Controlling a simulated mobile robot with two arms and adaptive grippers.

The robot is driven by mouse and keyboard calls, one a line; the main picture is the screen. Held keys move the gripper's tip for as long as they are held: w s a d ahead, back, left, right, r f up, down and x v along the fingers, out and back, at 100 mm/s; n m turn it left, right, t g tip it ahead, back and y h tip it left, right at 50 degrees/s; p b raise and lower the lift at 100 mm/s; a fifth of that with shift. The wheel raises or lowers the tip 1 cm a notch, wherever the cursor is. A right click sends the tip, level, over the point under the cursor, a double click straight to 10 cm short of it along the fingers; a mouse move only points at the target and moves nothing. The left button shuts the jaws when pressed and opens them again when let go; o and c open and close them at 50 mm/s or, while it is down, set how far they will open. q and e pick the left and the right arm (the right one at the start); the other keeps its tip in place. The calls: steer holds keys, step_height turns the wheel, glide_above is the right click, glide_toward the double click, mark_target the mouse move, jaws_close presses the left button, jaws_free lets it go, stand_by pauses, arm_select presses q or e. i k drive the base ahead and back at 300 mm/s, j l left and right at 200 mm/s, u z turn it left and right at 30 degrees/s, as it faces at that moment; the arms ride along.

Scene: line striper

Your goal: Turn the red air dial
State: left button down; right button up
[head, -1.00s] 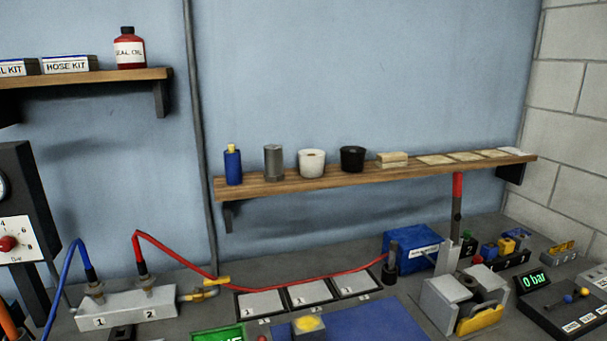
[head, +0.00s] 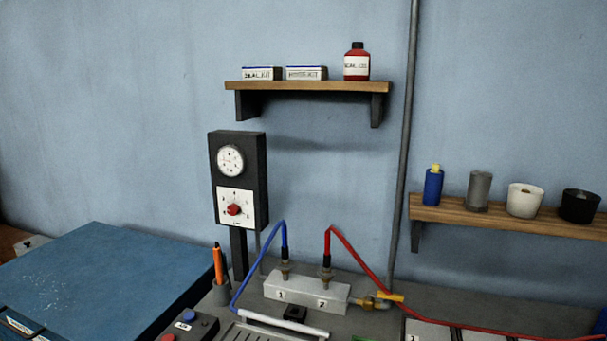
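The red air dial (head: 234,210) is a small round red knob on a white plate (head: 249,197) with marks around it. The plate is on the front of a dark upright box (head: 257,165) on a post at the back of the bench. A round white gauge (head: 230,161) sits above the dial on the same box. The dial's exact setting is too small to read. Neither of my grippers shows in the head view.
A grey manifold (head: 305,291) marked 1 and 2, with a blue hose (head: 262,241) and a red hose (head: 355,254), stands right of the post. An orange pen (head: 217,262) in a holder stands in front. A blue surface (head: 90,285) lies left. Shelves (head: 305,87) hang above.

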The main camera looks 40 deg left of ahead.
mark_target(233, 210)
steer(key=u, duration=1.65)
